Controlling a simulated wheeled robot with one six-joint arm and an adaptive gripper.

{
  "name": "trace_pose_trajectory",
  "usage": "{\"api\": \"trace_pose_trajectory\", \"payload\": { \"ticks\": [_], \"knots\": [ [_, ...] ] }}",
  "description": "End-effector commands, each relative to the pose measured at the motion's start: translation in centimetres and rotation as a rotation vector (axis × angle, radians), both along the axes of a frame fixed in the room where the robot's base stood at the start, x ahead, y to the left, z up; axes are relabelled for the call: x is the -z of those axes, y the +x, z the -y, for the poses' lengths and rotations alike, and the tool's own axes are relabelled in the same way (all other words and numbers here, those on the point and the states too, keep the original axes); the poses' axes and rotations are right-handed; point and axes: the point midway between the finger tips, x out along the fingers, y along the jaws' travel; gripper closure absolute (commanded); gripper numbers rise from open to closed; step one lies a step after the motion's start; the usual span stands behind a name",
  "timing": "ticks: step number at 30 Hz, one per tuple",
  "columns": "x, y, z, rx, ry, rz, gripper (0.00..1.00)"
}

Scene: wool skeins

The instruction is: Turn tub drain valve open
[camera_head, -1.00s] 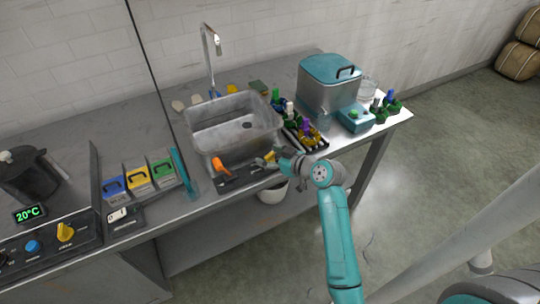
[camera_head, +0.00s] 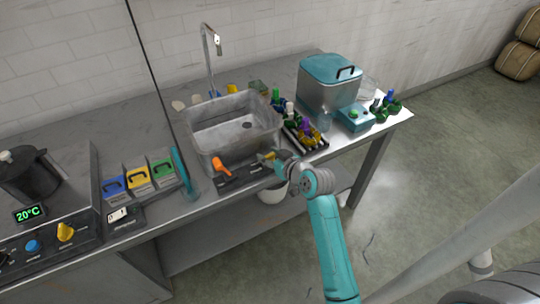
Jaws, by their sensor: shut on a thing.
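The tub (camera_head: 199,140) is a grey metal basin set into the bench, with a dark round drain spot on its floor. On the dark strip in front of it are an orange lever (camera_head: 221,166) and, to the right, a small yellow handle (camera_head: 266,157). I cannot read which of them is marked as the drain valve. My gripper (camera_head: 271,159) is at the yellow handle and shut on it. The fingers hide part of the handle, so its exact angle is unclear.
A tall tap (camera_head: 211,52) stands behind the tub. A rack of coloured skeins (camera_head: 306,138) and a teal-lidded metal box (camera_head: 330,80) are to the right. Blue, yellow and green blocks (camera_head: 138,177) stand left.

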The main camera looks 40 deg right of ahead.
Motion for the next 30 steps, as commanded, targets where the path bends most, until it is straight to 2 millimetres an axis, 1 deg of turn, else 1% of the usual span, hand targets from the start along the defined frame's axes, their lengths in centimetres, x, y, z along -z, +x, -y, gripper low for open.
{"api": "trace_pose_trajectory", "payload": {
  "ticks": [1,9,21,22,23,24,30],
  "knots": [
    [0.13,0.03,-0.24,0.022,0.0,-0.002,0.9],
    [0.12,0.0,-0.14,0.126,-0.001,-0.001,0.9],
    [0.08,-0.03,-0.08,0.141,0.001,0.001,0.9],
    [0.08,-0.03,-0.08,0.141,0.001,0.001,0.48],
    [0.07,-0.03,-0.08,0.141,0.0,0.001,0.4],
    [0.06,-0.03,-0.08,0.141,0.0,0.001,0.3],
    [0.02,-0.02,-0.06,0.141,0.0,0.002,0.29]
  ]
}}
